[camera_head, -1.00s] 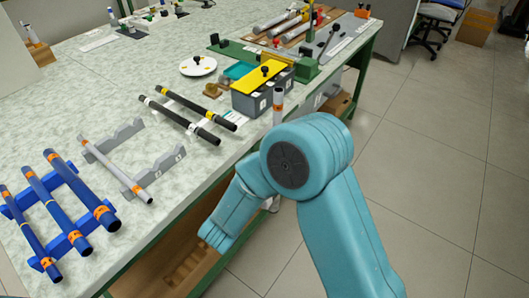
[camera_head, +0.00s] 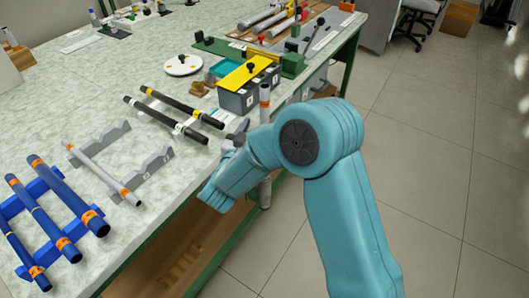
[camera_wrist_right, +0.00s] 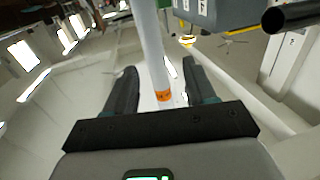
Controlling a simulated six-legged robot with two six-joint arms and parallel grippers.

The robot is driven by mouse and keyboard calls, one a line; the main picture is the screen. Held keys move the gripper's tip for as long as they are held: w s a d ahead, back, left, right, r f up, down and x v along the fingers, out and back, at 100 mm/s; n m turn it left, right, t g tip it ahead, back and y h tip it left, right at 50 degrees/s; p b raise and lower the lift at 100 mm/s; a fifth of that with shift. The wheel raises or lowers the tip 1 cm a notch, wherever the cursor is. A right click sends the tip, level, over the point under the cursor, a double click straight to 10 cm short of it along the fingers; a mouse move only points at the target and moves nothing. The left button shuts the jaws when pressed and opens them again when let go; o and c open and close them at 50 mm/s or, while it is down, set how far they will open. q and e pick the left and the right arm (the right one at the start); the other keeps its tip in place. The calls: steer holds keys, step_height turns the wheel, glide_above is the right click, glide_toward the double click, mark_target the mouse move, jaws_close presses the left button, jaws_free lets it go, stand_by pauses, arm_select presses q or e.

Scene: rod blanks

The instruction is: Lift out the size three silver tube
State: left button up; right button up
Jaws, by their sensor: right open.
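Another silver tube (camera_head: 98,172) lies on the grey rack (camera_head: 150,165). I cannot read the size marks.
The dark grey box (camera_head: 245,95) with a yellow lid stands behind the upright tube. Two black tubes (camera_head: 165,119) lie left of it, and blue tubes (camera_head: 45,208) lie on a blue rack at lower left.

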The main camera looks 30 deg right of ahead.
mark_target(263, 120)
steer(key=x, duration=0.5)
steer(key=shift+s+d+r, duration=0.1)
steer(key=shift+s+d, duration=0.05)
steer(key=shift+d, duration=0.1)
steer(key=c, duration=0.7)
steer(key=shift+c, duration=0.3)
step_height(263, 120, up, 22)
steer(key=p, duration=0.6)
